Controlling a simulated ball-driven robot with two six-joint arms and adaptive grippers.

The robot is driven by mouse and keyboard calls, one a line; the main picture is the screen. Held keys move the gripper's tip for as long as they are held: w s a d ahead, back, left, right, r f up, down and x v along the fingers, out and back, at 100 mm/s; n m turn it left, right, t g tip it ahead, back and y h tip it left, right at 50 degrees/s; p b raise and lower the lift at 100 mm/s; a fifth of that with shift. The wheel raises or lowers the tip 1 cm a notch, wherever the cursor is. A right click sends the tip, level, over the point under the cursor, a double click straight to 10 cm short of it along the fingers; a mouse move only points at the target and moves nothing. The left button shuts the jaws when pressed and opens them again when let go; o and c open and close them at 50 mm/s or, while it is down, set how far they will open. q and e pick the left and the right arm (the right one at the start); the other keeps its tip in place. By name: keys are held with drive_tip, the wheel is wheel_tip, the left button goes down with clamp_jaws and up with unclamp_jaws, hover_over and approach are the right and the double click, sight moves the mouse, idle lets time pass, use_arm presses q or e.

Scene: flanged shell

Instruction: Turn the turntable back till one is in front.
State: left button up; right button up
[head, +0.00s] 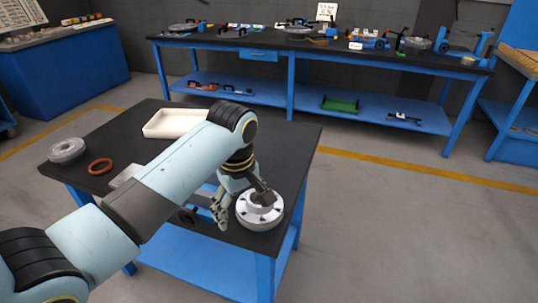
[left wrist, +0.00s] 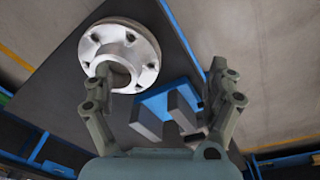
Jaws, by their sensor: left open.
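The flanged shell (head: 260,216) is a round, silver-grey part with a wide bolt-holed flange and a raised hub, near the right front corner of the dark table. It also shows at upper left in the left wrist view (left wrist: 145,48). A separate turntable under it cannot be made out, nor any number on it. My left gripper (head: 243,203) is open; it also shows in the left wrist view (left wrist: 160,76). One finger overlaps the hub and the other stands beside the flange. I cannot tell whether the finger touches the hub or enters its bore. My right gripper is out of view.
The dark table (head: 290,150) also holds a white tray (head: 172,124), an orange-brown ring (head: 100,166) and a grey round part (head: 67,151). A cluttered blue workbench (head: 330,52) stands behind; the floor between is clear.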

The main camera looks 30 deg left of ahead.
use_arm(q)
drive_tip(key=w+r+n, duration=0.6)
drive_tip(key=w+r, duration=0.1)
drive_tip(key=shift+g, duration=0.4)
wheel_tip(320, 180, down, 10)
drive_tip(key=shift+a+f, duration=0.15)
